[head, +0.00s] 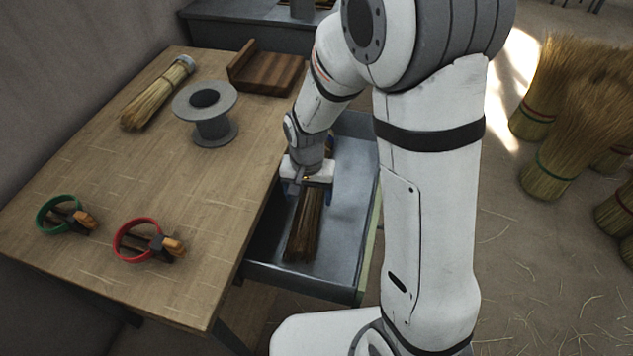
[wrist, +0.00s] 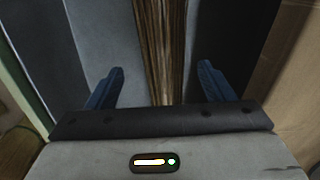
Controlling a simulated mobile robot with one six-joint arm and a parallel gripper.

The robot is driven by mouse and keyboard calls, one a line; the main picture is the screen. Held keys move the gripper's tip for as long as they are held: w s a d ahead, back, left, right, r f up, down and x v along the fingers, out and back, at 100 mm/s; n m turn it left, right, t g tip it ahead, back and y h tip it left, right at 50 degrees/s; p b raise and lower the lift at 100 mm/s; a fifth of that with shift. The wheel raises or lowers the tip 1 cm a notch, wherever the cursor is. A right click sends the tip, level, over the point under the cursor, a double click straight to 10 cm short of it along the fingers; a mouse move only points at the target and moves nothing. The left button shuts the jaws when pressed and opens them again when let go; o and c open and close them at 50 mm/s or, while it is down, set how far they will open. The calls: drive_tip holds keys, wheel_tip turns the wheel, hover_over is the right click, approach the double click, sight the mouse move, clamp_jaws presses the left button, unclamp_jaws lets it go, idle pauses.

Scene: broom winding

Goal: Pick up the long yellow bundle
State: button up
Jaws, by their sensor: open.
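A yellow straw bundle (head: 155,97) with a grey band at its far end lies on the table at the back left. A darker brown bundle (head: 302,232) lies lengthwise in a grey metal trough (head: 343,240) beside the table. My gripper (head: 306,191) is over the trough, pointing down at the brown bundle. In the wrist view, the brown bundle (wrist: 160,50) runs between the blue fingers of my gripper (wrist: 161,72), with a gap on each side. The jaws are open. I cannot tell how far down the fingers reach around the bundle.
On the table (head: 115,165) are a grey spool (head: 211,130), a wooden block stand (head: 268,75), a green ring (head: 60,212) and a red ring (head: 137,240) with wooden-handled tools. Several bound straw bundles (head: 585,110) stand on the floor at right.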

sight(307, 210)
drive_tip(key=f, duration=0.2)
drive_tip(key=f+b, duration=0.1)
drive_tip(key=f, duration=0.4)
drive_tip(key=shift+s+a+f+b, duration=0.1)
drive_tip(key=shift+a+f+b, duration=0.05)
drive_tip(key=shift+a+b, duration=0.15)
drive_tip(key=c, duration=1.1)
